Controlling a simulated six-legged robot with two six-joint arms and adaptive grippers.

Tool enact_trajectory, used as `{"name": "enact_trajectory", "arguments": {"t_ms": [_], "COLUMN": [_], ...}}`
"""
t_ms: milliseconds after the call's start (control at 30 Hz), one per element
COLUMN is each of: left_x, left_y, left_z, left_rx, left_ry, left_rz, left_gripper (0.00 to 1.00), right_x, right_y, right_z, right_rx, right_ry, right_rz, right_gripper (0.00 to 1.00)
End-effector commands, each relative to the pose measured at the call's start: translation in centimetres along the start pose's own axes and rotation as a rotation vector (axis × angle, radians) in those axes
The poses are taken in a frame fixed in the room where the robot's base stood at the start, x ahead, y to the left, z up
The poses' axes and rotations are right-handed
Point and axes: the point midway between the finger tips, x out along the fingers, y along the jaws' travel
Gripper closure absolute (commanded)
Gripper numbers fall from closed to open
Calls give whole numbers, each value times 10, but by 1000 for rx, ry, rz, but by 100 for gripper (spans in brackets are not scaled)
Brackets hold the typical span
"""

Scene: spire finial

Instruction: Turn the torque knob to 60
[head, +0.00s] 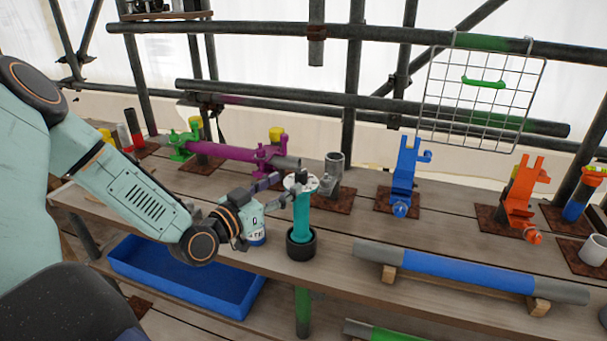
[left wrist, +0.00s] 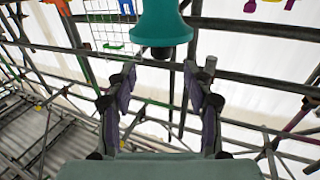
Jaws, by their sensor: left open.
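A teal upright tool (head: 302,217) stands in a black round cup (head: 301,244) near the front edge of the wooden bench. A pale disc (head: 300,183) sits on its top; no torque scale or number can be read on it. My left gripper (head: 276,192) is open, just left of the tool's upper part, its fingers pointing at it. In the left wrist view a teal flared end (left wrist: 165,32) shows beyond the open, empty fingers (left wrist: 160,78). Whether a finger touches the tool cannot be told. My right gripper is not in view.
A grey metal cylinder (head: 335,168) stands close behind the tool. A blue bracket (head: 404,170) and an orange bracket (head: 523,190) stand to the right. A blue pipe (head: 465,273) lies on wooden blocks in front. A blue tray (head: 185,283) is below left.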

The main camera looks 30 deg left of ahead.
Motion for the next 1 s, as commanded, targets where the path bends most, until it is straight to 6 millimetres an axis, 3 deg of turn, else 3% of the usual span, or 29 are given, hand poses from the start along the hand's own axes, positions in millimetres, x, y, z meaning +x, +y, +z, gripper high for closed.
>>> {"name": "enact_trajectory", "arguments": {"t_ms": [133, 600, 1000], "left_x": [17, 66, 71], "left_y": [2, 1, 1], "left_z": [2, 1, 0], "left_rx": [5, 2, -1], "left_ry": [2, 0, 1], "left_rz": [4, 6, 4], "left_gripper": [48, 48, 48], "right_x": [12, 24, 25], "right_y": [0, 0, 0], "right_z": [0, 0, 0], "right_rx": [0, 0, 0], "right_ry": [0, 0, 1], "right_rz": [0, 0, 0], "right_gripper": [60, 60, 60]}}
